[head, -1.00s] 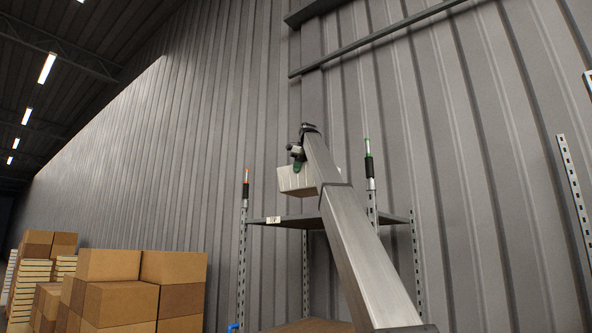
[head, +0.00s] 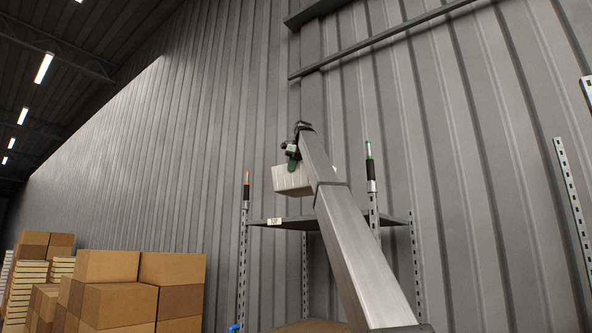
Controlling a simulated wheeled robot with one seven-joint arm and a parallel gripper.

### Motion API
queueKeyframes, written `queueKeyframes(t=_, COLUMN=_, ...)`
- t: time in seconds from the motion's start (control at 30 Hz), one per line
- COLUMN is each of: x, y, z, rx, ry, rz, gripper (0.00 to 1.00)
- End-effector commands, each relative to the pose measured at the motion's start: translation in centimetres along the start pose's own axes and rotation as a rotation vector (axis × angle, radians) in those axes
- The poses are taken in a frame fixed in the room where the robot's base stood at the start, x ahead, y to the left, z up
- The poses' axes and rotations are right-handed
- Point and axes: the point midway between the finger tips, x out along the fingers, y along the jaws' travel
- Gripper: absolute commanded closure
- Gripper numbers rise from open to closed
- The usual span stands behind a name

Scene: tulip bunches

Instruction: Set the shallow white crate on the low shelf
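My gripper (head: 291,166) is at the end of my raised arm, high in front of the wall. A whitish box-like thing, which looks like the shallow white crate (head: 290,181), hangs at it, above the shelf unit's upper deck (head: 345,222). The fingers are small and partly hidden by my arm, but the crate is up in the air with them at its near edge. The lower, brown shelf (head: 308,326) shows only in part at the bottom of the picture, partly behind my arm. The inside of the crate is not visible.
The shelf unit has perforated uprights (head: 242,268). An orange-tipped post (head: 246,192) and a green-tipped post (head: 370,170) stick up above its deck. Stacked cardboard boxes (head: 120,306) stand at the left. A grey ribbed wall (head: 200,150) rises behind.

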Motion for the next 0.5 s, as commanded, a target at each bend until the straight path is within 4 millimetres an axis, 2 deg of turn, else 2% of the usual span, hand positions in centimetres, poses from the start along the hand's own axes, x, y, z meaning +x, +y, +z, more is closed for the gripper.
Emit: queueKeyframes(t=0.5, x=-0.4, y=5.2, z=0.4, rx=-0.001, ry=-0.008, rz=-0.007, gripper=1.0)
